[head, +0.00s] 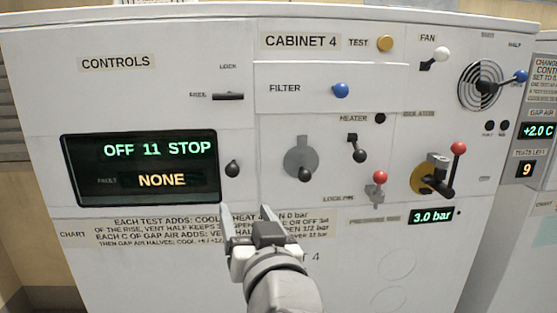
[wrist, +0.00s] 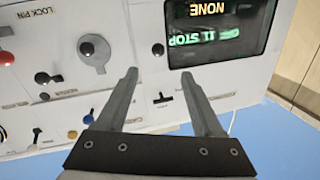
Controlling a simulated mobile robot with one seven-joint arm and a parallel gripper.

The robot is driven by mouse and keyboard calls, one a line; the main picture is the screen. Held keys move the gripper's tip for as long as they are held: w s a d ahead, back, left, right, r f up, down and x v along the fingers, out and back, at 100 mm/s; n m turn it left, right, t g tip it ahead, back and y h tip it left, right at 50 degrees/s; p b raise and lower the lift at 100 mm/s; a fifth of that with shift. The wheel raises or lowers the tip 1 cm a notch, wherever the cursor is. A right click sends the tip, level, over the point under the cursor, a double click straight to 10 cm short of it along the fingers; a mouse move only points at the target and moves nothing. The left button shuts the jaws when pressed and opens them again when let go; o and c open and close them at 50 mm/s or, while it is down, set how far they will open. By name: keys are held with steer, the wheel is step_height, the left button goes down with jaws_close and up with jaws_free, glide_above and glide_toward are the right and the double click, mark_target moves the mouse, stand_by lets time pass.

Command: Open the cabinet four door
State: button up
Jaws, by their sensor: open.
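Cabinet four (head: 330,45) is a white cabinet labelled "CABINET 4" that fills most of the head view. Its lower front panel (head: 390,285) bears a label ending in "4", partly hidden by my arm. Which panel is the door, I cannot tell for sure. A black knob (head: 233,168) sits right of the display; it also shows in the wrist view (wrist: 157,49). A dark lever (head: 228,96) sits below the word "LOCK". My gripper (head: 246,210) is open and empty in front of the cabinet, below the black knob. Its spread fingers show in the wrist view (wrist: 159,75).
The display (head: 140,168) reads "OFF 11 STOP" and "NONE". A grey rotary handle (head: 301,158), a red lock-pin knob (head: 379,178), a red-tipped isolator lever (head: 457,150) and a blue filter knob (head: 341,90) stick out. Another cabinet (head: 540,200) stands at right.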

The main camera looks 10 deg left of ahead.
mark_target(233, 174)
steer(key=p+x, duration=0.1)
steer(key=x, duration=0.7)
steer(key=p+x, duration=0.2)
steer(key=x, duration=0.7)
steer(key=shift+w+d+r, duration=0.1)
steer(key=shift+w+r, duration=0.15)
steer(key=shift+w, duration=0.05)
jaws_close()
stand_by(1.1)
